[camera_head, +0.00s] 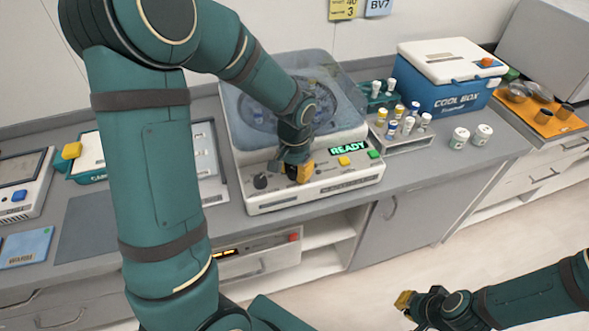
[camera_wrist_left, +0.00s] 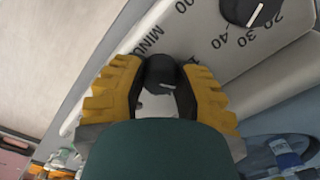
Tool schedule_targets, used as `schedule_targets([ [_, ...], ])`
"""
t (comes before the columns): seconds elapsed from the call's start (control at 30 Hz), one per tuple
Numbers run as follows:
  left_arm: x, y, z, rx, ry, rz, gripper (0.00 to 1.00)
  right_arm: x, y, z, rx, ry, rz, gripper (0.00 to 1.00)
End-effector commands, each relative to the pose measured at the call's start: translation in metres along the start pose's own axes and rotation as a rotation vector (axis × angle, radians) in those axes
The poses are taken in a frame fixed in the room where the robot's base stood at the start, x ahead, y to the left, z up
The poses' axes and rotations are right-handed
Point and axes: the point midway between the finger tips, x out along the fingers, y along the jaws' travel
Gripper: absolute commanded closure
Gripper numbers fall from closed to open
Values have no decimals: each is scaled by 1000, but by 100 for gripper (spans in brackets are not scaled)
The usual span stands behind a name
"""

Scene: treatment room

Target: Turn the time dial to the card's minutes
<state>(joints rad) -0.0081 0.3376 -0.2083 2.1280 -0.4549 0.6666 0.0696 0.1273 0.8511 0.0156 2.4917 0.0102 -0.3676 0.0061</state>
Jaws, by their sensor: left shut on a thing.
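The centrifuge (camera_head: 252,150) stands on the counter with its green READY display lit. My left gripper (camera_head: 301,172) is at its front panel, with yellow fingers on both sides of a small black dial. In the left wrist view the fingers are shut on this black dial (camera_wrist_left: 160,72), next to the printed word MINUTES; its scale is mostly hidden. A second black dial (camera_head: 261,181) is left of my gripper; it also shows in the left wrist view (camera_wrist_left: 250,10), with 20, 30 and 40 beside it. A yellow card (camera_head: 343,9) hangs on the wall, seemingly reading 40 over 3. My right gripper (camera_head: 404,300) is low at the right, away from the counter.
Yellow (camera_head: 344,161) and green (camera_head: 375,154) buttons sit right of my left gripper. A rack of capped tubes (camera_head: 405,143), two white jars and a blue cool box (camera_head: 450,88) stand further right. A grey mat (camera_head: 87,228) lies at left. The floor in front is clear.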

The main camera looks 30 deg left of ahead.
Motion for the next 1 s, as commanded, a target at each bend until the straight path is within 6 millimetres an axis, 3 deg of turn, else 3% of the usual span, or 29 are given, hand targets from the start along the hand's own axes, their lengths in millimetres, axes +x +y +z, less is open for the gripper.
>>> schedule_targets([
  [0.6,0,0,1,383,-2,1,100,-8,-3,-4,3,9,1,100],
  [1.0,1,0,1,475,-2,2,100,-10,-4,-5,3,11,1,100],
])
